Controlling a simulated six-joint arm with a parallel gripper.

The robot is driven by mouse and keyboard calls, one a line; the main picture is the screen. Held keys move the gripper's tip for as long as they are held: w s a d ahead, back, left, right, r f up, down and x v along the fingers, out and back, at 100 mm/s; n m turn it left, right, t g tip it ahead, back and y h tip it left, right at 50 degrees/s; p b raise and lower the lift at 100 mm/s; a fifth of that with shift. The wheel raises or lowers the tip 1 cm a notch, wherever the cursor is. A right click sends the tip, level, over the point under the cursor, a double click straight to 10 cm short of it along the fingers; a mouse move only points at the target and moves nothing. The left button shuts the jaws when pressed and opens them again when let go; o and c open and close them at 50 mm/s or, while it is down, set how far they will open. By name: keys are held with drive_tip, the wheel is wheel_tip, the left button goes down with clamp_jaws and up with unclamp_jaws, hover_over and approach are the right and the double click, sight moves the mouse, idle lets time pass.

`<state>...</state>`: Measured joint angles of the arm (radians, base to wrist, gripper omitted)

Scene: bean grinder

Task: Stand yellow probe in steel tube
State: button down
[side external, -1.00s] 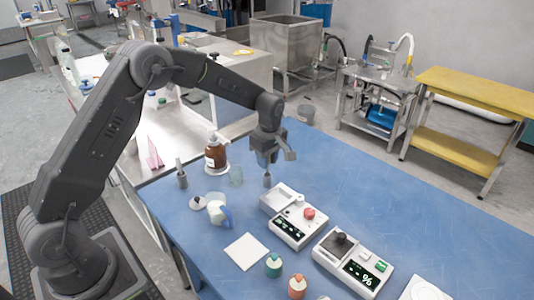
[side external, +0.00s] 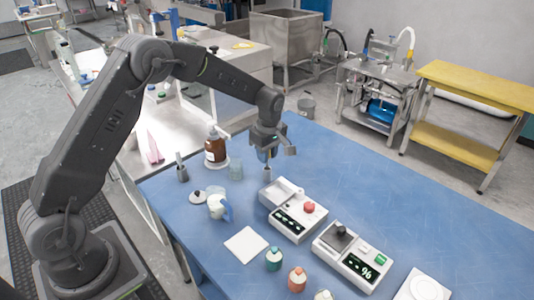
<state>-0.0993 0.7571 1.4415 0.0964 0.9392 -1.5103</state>
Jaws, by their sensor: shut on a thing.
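My gripper (side external: 268,158) points down over the blue table and is shut on a thin piece. That piece is mostly hidden by the fingers, with only a faint yellowish trace, so I take it to be the yellow probe (side external: 270,153). A small grey upright tube (side external: 268,174), seemingly the steel tube, stands on the table directly below the fingers. From this view I cannot tell whether the probe's lower end is inside the tube or just above it. Another dark grey holder (side external: 182,173) with a slim rod stands further left.
A brown bottle (side external: 215,150), clear beaker (side external: 236,170) and white jug (side external: 218,207) stand to the left. The table's far right is clear.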

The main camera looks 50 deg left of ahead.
sight(267, 167)
drive_tip(key=shift+f, duration=1.7)
idle(2.8)
drive_tip(key=shift+c, duration=1.5)
unclamp_jaws()
drive_tip(key=shift+r, duration=0.1)
drive_tip(key=shift+r, duration=3.4)
